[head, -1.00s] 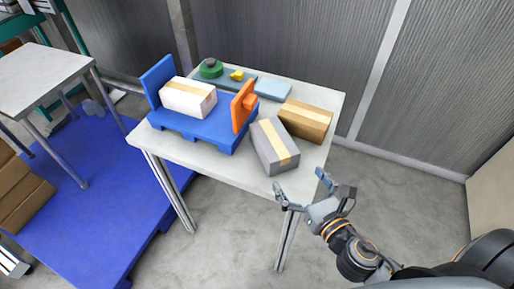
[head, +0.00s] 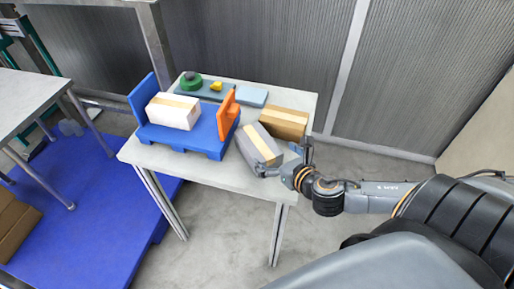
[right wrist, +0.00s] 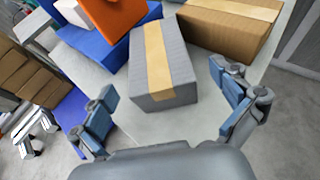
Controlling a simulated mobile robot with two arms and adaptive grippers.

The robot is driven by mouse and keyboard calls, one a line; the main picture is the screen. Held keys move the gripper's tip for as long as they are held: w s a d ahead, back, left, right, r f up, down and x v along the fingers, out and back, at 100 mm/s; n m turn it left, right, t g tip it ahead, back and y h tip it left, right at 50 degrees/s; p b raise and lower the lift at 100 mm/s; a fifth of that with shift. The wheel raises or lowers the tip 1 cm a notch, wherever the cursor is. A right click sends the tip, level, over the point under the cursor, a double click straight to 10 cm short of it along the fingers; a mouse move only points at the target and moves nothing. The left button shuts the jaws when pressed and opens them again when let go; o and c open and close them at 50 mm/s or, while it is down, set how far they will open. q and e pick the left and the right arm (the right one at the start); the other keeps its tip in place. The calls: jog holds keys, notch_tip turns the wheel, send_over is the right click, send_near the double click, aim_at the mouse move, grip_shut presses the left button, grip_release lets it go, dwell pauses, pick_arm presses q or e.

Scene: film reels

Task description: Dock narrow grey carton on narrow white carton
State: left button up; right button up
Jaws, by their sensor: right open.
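The narrow grey carton (head: 258,146) with a tan tape strip lies on the table, right of the blue pallet. It also shows in the right wrist view (right wrist: 178,82). The narrow white carton (head: 172,112) lies on the blue pallet (head: 200,145), between a blue upright panel (head: 142,98) and an orange upright panel (head: 228,115). My right gripper (head: 281,160) is open at the near right end of the grey carton. In the right wrist view its fingers (right wrist: 168,118) are spread to either side of that carton, apart from it. My left gripper is not in view.
A brown carton (head: 284,122) lies close behind the grey carton. A green tape roll (head: 190,82), a yellow object (head: 216,86) and a light blue box (head: 252,96) are at the table's back. The near table strip (head: 190,168) is clear.

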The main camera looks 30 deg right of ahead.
aim_at(259, 143)
jog(key=x, duration=0.2)
jog(key=shift+w, duration=0.3)
jog(key=shift+w+f, duration=0.3)
jog(key=shift+w, duration=0.35)
jog(key=x, duration=0.2)
jog(key=p+x, duration=0.1)
jog(key=x, duration=0.2)
jog(key=shift+a+r, duration=0.15)
jog(key=shift+a, duration=0.1)
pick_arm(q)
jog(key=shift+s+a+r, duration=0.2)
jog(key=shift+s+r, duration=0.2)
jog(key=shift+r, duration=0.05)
pick_arm(e)
jog(key=shift+r, duration=0.1)
jog(key=c, duration=1.5)
jog(key=shift+o, duration=0.2)
